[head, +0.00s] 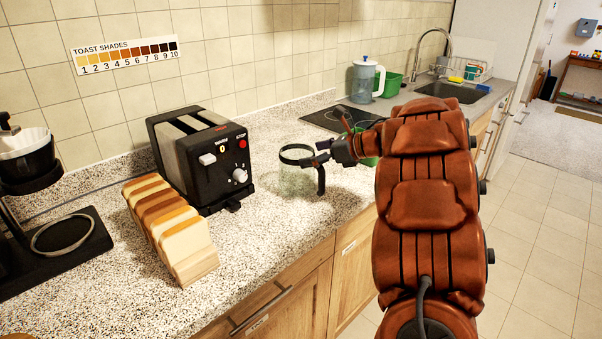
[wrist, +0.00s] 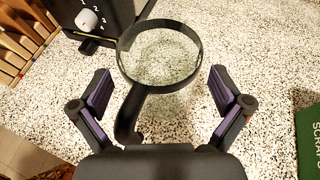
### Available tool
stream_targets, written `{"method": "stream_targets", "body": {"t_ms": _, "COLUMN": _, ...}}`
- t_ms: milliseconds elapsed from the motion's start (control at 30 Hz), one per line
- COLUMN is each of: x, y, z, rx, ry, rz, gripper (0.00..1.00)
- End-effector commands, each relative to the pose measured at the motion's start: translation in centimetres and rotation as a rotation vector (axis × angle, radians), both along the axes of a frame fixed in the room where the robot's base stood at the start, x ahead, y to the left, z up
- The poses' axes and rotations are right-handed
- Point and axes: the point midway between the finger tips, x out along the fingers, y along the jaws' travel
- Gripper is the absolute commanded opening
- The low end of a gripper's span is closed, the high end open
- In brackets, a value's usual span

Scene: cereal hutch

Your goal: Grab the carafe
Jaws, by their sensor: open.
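The carafe (head: 297,181) is clear glass with a black rim band and a black handle. It stands upright on the speckled counter, right of the toaster. In the wrist view the carafe (wrist: 160,55) is seen from above, with its round rim ahead of my gripper and its handle pointing back toward the palm. My gripper (wrist: 160,84) is open and empty. The handle lies between the two purple-padded fingers, nearer the left one, with gaps on both sides. In the head view my gripper (head: 326,153) is at the carafe's right side, by the handle.
The black toaster (head: 205,158) and a rack of bread slices (head: 168,228) stand left of the carafe. A coffee maker (head: 45,215) is at far left. A green scraps bin (wrist: 310,135) is right of my gripper. A pitcher (head: 363,80) and sink (head: 450,92) are farther back.

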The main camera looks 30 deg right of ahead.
Motion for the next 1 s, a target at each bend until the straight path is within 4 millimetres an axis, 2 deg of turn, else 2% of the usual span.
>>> {"method": "stream_targets", "body": {"t_ms": 200, "x": 1.4, "y": 1.0, "z": -0.7, "rx": 0.004, "ry": 0.0, "rz": 0.002, "gripper": 1.0}}
{"method": "stream_targets", "body": {"t_ms": 467, "x": 1.5, "y": 1.0, "z": -0.8, "rx": 0.002, "ry": 0.0, "rz": 0.0, "gripper": 1.0}}
{"method": "stream_targets", "body": {"t_ms": 1000, "x": 1.5, "y": 1.0, "z": -0.8, "rx": 0.002, "ry": 0.001, "rz": -0.001, "gripper": 0.45}}
